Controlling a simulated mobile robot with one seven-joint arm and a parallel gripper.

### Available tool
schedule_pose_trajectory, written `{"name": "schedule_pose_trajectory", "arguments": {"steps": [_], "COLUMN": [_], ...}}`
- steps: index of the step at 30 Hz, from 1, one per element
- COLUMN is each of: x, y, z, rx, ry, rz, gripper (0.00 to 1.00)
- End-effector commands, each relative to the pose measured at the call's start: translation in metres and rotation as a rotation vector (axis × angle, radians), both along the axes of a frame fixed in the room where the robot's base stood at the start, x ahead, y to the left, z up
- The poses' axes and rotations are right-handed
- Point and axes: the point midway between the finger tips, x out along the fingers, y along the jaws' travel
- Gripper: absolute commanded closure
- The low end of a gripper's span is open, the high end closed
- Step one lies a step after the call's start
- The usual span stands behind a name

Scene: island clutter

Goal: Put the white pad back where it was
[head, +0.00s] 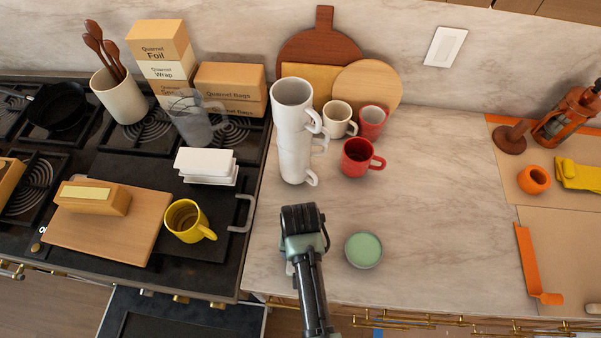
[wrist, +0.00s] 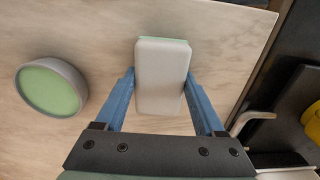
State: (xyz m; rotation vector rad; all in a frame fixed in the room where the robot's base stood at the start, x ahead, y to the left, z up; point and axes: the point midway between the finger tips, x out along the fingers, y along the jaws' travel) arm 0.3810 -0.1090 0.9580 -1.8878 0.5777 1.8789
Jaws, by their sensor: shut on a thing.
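The white pad (wrist: 160,78), a rounded block with a thin green layer at its far edge, is between the two blue fingers of my gripper (wrist: 160,88) in the wrist view. My gripper is shut on its sides, over the pale marble counter. I cannot tell whether the pad touches the counter. In the head view my gripper (head: 289,268) is near the counter's front left, and my arm hides the pad. A round grey dish with a green top (head: 364,249) stands just right of it; it also shows in the wrist view (wrist: 50,88).
Stacked white mugs (head: 293,140), a cream mug (head: 337,118) and red mugs (head: 357,157) stand behind. The stove (head: 90,165) lies left, with a yellow mug (head: 186,221) and a white butter dish (head: 205,165).

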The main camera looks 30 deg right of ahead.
Motion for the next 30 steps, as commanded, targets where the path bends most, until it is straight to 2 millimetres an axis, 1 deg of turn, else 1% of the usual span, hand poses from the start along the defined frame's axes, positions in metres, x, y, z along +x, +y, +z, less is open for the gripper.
{"name": "schedule_pose_trajectory", "arguments": {"steps": [7, 8, 12, 13, 19, 23, 26, 29, 30], "x": [0.0, 0.0, 0.0, 0.0, 0.0, 0.001, 0.001, 0.001, 0.002], "y": [0.0, 0.0, 0.0, 0.0, 0.0, 0.0, 0.0, 0.0, -0.001], "z": [-0.003, -0.003, -0.002, -0.002, -0.002, 0.004, 0.016, 0.034, 0.043], "rx": [0.0, 0.0, 0.0, 0.0, 0.0, -0.001, -0.002, -0.001, -0.002], "ry": [0.0, 0.0, 0.0, 0.0, 0.0, -0.003, -0.005, -0.005, -0.007], "rz": [0.0, 0.0, 0.0, 0.0, 0.0, 0.0, 0.0, 0.0, 0.0], "gripper": [0.73, 0.27, 0.02, 0.0, 0.0, 0.0, 0.0, 0.0, 0.0]}}
